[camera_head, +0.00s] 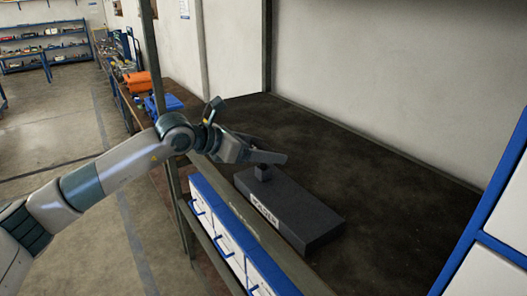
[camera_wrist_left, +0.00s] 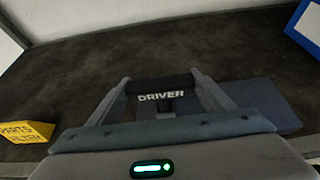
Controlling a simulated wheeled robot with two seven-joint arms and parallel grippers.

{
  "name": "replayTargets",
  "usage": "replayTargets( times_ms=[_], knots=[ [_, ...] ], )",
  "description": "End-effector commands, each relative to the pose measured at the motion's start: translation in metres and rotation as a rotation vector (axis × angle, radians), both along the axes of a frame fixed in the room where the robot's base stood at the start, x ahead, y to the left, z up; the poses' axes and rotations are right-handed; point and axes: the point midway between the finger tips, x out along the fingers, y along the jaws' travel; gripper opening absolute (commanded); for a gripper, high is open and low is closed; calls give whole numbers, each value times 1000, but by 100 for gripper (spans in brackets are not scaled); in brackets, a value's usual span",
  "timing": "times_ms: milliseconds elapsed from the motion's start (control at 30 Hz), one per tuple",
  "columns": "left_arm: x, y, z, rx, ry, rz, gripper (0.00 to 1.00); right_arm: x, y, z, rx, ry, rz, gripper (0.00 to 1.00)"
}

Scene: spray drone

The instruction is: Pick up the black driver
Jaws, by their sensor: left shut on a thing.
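The black driver (camera_wrist_left: 160,90), with white lettering reading DRIVER, lies crosswise between the fingers of my left gripper (camera_wrist_left: 162,92) in the left wrist view. The gripper is shut on it. In the head view my left gripper (camera_head: 268,156) is over the far left end of a dark grey slab (camera_head: 300,215). There the driver is mostly hidden by the gripper. A small dark block (camera_head: 262,172) shows just under the fingers, on the slab. I cannot tell whether the driver still touches its support. My right gripper is not in view.
The slab lies on a dark worktop (camera_head: 375,170) with free room to its right. White drawers (camera_head: 228,240) with blue trim run below the front edge. A yellow box (camera_wrist_left: 26,131) shows at left in the wrist view. A post (camera_head: 150,60) stands behind my left arm.

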Motion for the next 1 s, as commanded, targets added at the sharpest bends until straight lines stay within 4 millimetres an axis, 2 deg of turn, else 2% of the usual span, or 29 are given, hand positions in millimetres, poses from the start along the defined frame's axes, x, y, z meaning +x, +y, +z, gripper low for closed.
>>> replayTargets(
  times_ms=[267, 433, 800, 900, 1000],
  knots=[
    [0, 0, 16, -1, -4, 0, 51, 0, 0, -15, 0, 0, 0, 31],
    [-1, -2, 40, -1, -6, -2, 51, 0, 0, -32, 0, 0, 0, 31],
    [-60, -53, 83, 0, -7, -5, 51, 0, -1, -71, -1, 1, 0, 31],
    [-74, -64, 94, -1, -6, -4, 51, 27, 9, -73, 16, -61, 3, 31],
    [-79, -69, 101, 0, -2, -2, 51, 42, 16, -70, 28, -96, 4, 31]
  ],
)
